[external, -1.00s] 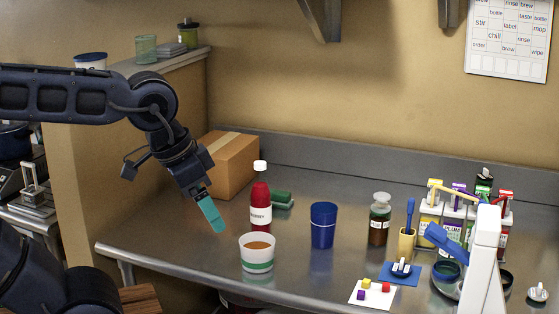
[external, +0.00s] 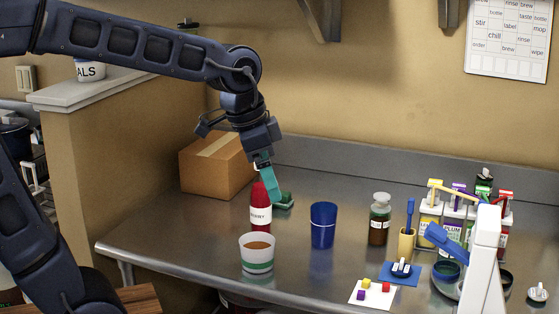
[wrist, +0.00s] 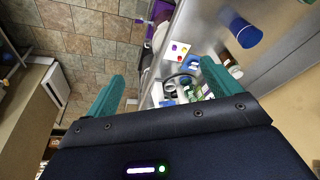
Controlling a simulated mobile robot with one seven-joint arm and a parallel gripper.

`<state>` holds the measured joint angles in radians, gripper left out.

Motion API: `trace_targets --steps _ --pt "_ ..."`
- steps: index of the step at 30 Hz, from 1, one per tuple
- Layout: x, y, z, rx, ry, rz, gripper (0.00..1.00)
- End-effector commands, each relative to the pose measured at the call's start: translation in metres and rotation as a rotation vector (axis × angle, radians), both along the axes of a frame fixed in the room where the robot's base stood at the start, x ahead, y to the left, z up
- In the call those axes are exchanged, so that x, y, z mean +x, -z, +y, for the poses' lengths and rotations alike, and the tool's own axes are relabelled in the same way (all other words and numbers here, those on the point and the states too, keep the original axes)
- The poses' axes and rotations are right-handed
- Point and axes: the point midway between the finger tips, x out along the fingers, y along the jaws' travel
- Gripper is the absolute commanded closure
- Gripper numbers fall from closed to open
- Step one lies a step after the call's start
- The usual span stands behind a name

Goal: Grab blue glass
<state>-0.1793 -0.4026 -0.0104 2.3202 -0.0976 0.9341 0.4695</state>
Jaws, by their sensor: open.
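The blue glass (external: 323,226) stands upright on the steel counter, in the middle of the external view. It also shows at the upper right of the wrist view (wrist: 240,28). My gripper (external: 276,190) has teal fingers and is in front of the red bottle, up and to the left of the glass, apart from it. In the wrist view the two fingers (wrist: 160,85) are spread wide with nothing held between them.
A white cup with a green band (external: 257,262) stands left of the glass. A dark jar (external: 379,222) stands to its right, near a yellow holder (external: 406,246). Bare counter (external: 312,268) lies in front of the glass.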

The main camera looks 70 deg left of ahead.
Motion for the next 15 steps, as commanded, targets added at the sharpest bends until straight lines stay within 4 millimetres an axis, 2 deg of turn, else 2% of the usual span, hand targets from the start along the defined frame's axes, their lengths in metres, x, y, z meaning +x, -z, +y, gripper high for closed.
trace_targets --steps 3,8,15 --pt "0.031 0.006 0.018 0.004 0.049 0.022 0.11" --pt "0.071 0.015 0.045 0.007 0.123 0.043 0.11" --pt "0.126 0.040 0.093 0.004 0.230 0.062 0.11"
